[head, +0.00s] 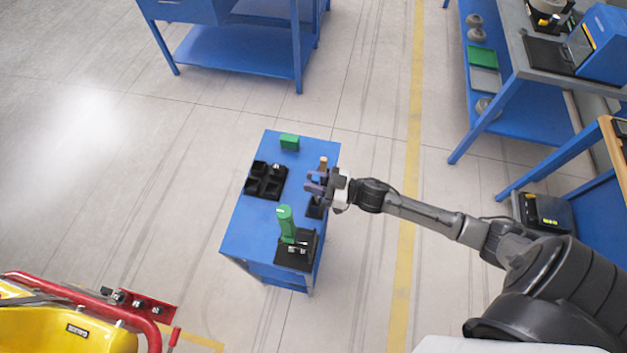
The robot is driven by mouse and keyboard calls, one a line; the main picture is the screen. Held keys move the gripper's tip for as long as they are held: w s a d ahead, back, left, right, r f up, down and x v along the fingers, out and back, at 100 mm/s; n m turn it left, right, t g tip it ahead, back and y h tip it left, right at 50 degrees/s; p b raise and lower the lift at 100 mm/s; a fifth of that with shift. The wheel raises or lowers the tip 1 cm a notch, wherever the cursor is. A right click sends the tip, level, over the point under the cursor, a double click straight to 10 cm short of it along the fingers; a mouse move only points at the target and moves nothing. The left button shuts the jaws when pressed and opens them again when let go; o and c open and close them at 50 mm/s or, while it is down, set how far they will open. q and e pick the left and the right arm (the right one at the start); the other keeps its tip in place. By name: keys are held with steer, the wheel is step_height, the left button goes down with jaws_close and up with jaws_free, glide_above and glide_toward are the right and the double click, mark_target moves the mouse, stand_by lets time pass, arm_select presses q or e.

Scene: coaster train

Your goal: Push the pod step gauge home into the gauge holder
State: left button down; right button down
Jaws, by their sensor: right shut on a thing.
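My right gripper (314,183) reaches in from the right over the right side of a small blue table. It is shut on a small piece with a tan end (323,162), which seems to be the pod step gauge; the fingers hide much of it. A small black block (314,210), seemingly the gauge holder, is just below the fingers in the picture. I cannot tell whether the gauge touches it or how deep it sits. My left gripper is not in view.
A yellow machine with a red rail (160,341) stands at lower left. Open floor surrounds the table.

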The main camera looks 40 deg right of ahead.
steer(key=shift+f+b, duration=0.35)
steer(key=shift+f, duration=0.1)
stand_by(0.3)
steer(key=shift+f+b, duration=0.4)
steer(key=shift+f, duration=0.25)
steer(key=shift+f+b, duration=0.45)
steer(key=shift+f, duration=0.15)
steer(key=shift+f+b, duration=0.45)
steer(key=shift+f, duration=0.2)
steer(key=shift+f+b, duration=0.5)
steer(key=shift+f, duration=0.2)
steer(key=shift+f+b, duration=0.5)
steer(key=shift+f, duration=0.3)
steer(key=c, duration=1.2)
jaws_free()
steer(key=o, duration=1.2)
steer(key=shift+c, duration=0.2)
